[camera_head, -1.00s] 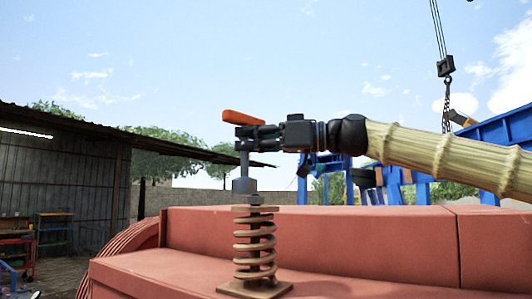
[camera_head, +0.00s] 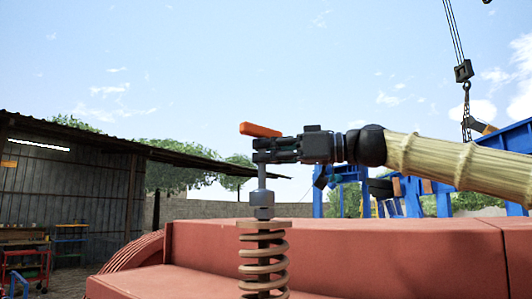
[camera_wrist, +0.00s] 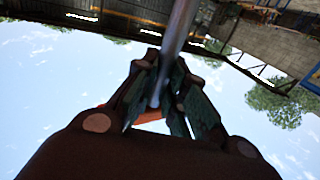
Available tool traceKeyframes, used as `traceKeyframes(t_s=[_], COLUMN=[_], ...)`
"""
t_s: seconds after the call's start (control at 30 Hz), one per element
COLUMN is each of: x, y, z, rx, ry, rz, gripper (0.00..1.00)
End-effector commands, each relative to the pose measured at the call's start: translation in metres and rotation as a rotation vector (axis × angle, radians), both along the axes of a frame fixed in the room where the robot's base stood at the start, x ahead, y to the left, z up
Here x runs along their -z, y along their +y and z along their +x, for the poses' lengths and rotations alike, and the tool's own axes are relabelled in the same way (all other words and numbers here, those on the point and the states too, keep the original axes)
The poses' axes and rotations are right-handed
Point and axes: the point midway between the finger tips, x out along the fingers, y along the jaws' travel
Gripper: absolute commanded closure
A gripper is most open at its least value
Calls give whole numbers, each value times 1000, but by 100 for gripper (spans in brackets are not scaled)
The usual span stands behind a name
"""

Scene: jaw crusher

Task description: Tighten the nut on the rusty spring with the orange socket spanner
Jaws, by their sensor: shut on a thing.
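The orange socket spanner (camera_head: 260,130) stands upright, its orange handle on top and its grey shaft running down. My gripper (camera_head: 264,150) is shut on the shaft just below the handle. The grey socket end (camera_head: 262,199) is right above the top plate of the rusty spring (camera_head: 263,264), in line with its centre. The nut cannot be told apart from the socket end. The spring's base is cut off by the picture's lower edge. In the wrist view, the spanner's shaft (camera_wrist: 180,30) runs between my gripper's fingers (camera_wrist: 165,95), with part of the orange handle behind.
The spring stands by the red crusher body (camera_head: 400,255), which fills the lower right. A crane hook (camera_head: 466,100) hangs at the upper right, before blue steelwork (camera_head: 345,178). A shed (camera_head: 70,180) is at the left. The air around the handle is clear.

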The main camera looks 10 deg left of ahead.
Motion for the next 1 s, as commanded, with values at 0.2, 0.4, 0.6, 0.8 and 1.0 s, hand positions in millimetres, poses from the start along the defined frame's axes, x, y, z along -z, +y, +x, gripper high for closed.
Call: traceKeyframes(t_s=[0.2, 0.4, 0.6, 0.8, 1.0], x=[-1, 2, 7, 12, 17], y=[-4, -4, -4, -5, -5], z=[0, 0, 0, 0, 0], rx=[1, -1, -1, -1, -1], ry=[-1, 0, 0, 0, 0], rz=[3, 3, 3, 3, 3], gripper=[100, 100, 100, 100, 100])
